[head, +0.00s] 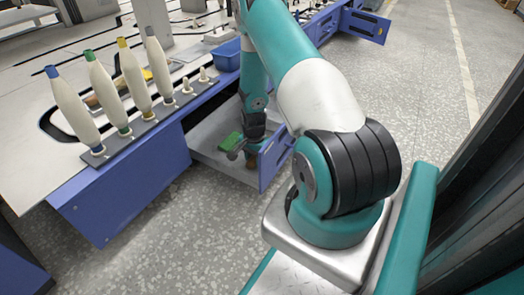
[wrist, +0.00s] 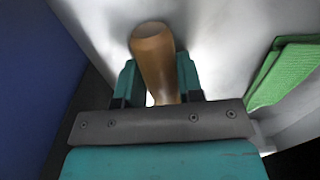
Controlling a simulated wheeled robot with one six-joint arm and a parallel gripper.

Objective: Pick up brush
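The brush shows as a brown wooden handle (wrist: 155,62) in the wrist view, standing up between the two teal fingers of my gripper (wrist: 160,80). A bright sliver shows beside the handle's lower left, and the right finger lies close against it. I cannot tell whether the fingers press on it. The brush's bristles are hidden. In the head view my gripper (head: 239,150) is low in the open drawer, and a small brown part of the brush (head: 252,161) shows beside it.
A green cloth (wrist: 285,70) lies right of my gripper in the wrist view, inside the grey drawer (head: 205,135). The drawer's blue front (head: 276,157) stands close to my arm. Several bobbins (head: 96,90) stand in a rack on the table. A blue bin (head: 227,55) sits behind.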

